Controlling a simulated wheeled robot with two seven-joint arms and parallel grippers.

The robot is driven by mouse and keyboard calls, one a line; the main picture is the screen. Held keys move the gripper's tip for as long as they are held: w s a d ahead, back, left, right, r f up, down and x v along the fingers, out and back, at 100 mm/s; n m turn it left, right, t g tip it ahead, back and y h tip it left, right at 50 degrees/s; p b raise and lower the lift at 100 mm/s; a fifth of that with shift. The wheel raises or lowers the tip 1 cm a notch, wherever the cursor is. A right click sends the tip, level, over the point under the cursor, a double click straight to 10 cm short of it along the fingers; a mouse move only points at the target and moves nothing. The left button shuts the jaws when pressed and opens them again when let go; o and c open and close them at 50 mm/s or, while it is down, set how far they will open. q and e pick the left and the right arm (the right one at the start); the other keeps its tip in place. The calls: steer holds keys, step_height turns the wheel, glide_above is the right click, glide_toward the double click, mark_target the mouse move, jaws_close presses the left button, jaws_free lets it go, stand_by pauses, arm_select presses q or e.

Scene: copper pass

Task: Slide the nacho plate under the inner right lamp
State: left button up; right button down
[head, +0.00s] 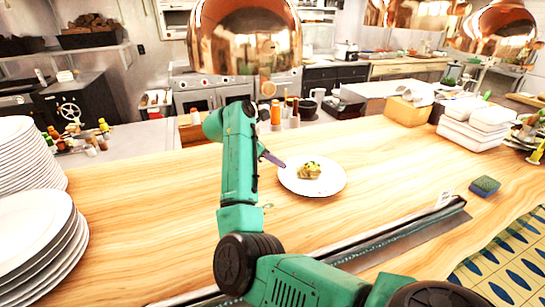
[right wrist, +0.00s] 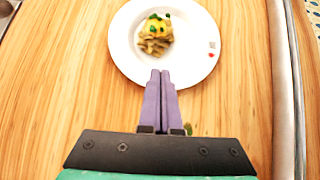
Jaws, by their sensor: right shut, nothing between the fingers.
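The nacho plate (head: 333,181) is a round white plate on the wooden counter, with a small yellow and green pile of nachos (head: 309,170) in its middle. In the right wrist view the plate (right wrist: 125,45) lies straight ahead of the fingers. My right gripper (head: 277,161) is shut and empty at the plate's left edge. In the right wrist view its purple fingertips (right wrist: 160,74) overlap the near rim; I cannot tell whether they touch it. A large copper lamp (head: 245,40) hangs at top centre, and another (head: 497,30) at top right. My left gripper is not in view.
Stacks of white plates (head: 35,240) stand at the left. A dark metal strip (head: 410,235) runs along the front of the counter. A sponge (head: 484,186) and white containers (head: 470,130) are at the right.

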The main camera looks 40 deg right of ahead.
mark_target(298, 175)
steer(key=p+x, duration=0.1)
steer(key=x, duration=0.2)
steer(key=shift+s+d+f+p, duration=0.1)
steer(key=shift+s+d+p, duration=0.1)
steer(key=shift+d+p, duration=0.15)
steer(key=shift+w+d+f+p, duration=0.25)
steer(key=shift+d+f+p, duration=0.1)
steer(key=shift+d+f, duration=0.7)
steer(key=shift+s+f, duration=0.1)
steer(key=shift+f, duration=0.35)
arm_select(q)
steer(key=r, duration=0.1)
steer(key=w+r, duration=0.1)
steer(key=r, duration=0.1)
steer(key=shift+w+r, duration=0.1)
arm_select(e)
steer(key=shift+s, duration=0.1)
